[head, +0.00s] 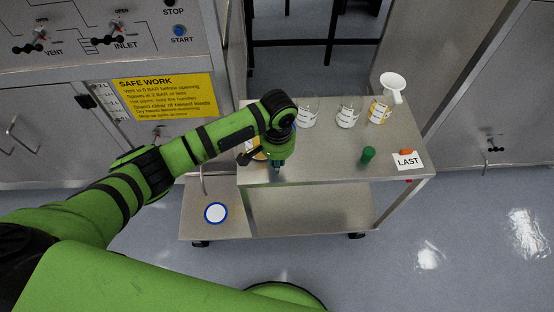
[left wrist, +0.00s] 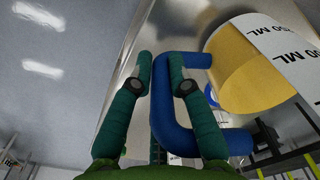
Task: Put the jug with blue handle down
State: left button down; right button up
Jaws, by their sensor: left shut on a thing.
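The jug with the blue handle shows in the left wrist view (left wrist: 240,75), with yellow contents and a white label with volume marks. Its blue handle (left wrist: 167,115) lies between the green fingers of my left gripper (left wrist: 162,70), which is shut on it. In the head view my left gripper (head: 277,166) is at the left end of the steel cart's top (head: 320,168). There the jug is mostly hidden behind my arm. I cannot tell whether its base touches the cart top. My right gripper is not in view.
The middle front is clear. A blue-rimmed disc (head: 216,213) lies on the lower left shelf.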

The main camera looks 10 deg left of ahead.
pick_arm(q)
jog(key=shift+f, duration=0.4)
jog(key=shift+f, duration=0.1)
jog(key=c, duration=1.2)
grip_release()
notch_tip(320, 180, up, 12)
jog(key=shift+s+d+r+b, duration=0.1)
jog(key=shift+r+b, duration=0.05)
jog(key=shift+b, duration=0.45)
